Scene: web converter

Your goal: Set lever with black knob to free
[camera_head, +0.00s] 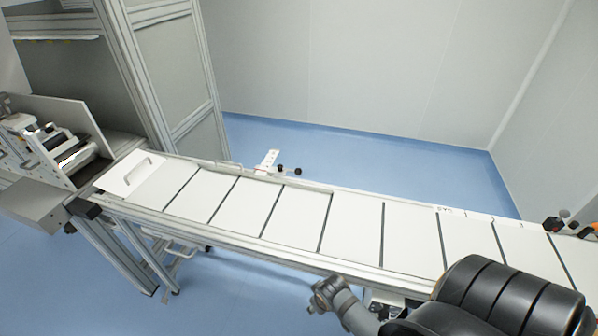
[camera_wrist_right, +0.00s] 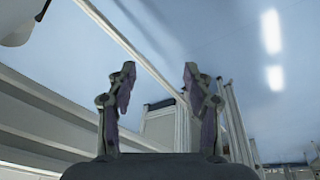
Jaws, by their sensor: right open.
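Small black knobs (camera_head: 297,170) stand just behind the far rail of the conveyor, right of a white perforated bracket (camera_head: 267,160). More dark knobs (camera_head: 553,224) sit at the far right end of the rail. I cannot tell which of them belongs to the lever, or read any lever position. My right gripper shows in the right wrist view (camera_wrist_right: 160,75), its two fingers apart with nothing between them. No knob or lever is visible in that view. My left gripper is in neither view.
A long conveyor of white panels (camera_head: 300,216) runs across the head view. A white plate with a handle (camera_head: 136,174) lies at its left end. A machine (camera_head: 60,145) and a framed cabinet (camera_head: 170,65) stand at the left. Blue floor (camera_head: 400,155) is clear behind the conveyor.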

